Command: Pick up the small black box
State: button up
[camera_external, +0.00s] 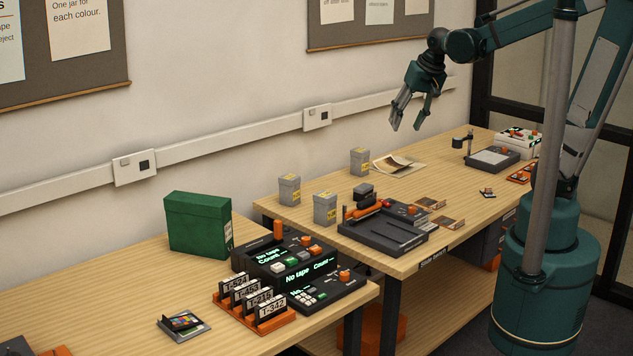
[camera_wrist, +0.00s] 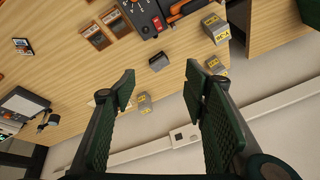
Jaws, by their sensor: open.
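A small black box (camera_external: 363,191) sits on the table just behind the dark machine with the orange handset. It also shows in the wrist view (camera_wrist: 158,62), above the gap between my fingers. My gripper (camera_external: 405,126) hangs in the air, high above the back of the far table and well to the right of the box. In the wrist view my gripper (camera_wrist: 163,83) has its two fingers wide apart with nothing between them at the tips. My gripper touches nothing.
Several grey boxes with yellow labels, including one at the left (camera_external: 289,190), one in front (camera_external: 325,209) and one behind (camera_external: 360,162), surround the black box. The dark machine (camera_external: 383,236) stands in front. A paper sheet (camera_external: 398,164) lies flat. The wall is close behind.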

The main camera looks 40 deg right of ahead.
jog(key=w+d+f+m+g, duration=0.2)
jog(key=w+f+m, duration=0.3)
jog(key=w+f, duration=0.6)
jog(key=m+g+b, duration=0.2)
jog(key=m, duration=0.3)
send_over(364, 187)
notch_tip(364, 187, down, 12)
jog(key=shift+w+f, duration=0.1)
jog(key=shift+f, duration=0.1)
jog(key=shift+w+f+m+g, duration=0.15)
jog(key=shift+f+m+g, duration=0.15)
jog(key=shift+f, duration=0.15)
jog(key=shift+f, duration=1.3)
jog(key=shift+d+f+b, duration=0.1)
jog(key=shift+f+b, duration=0.25)
jog(key=shift+f, duration=2.25)
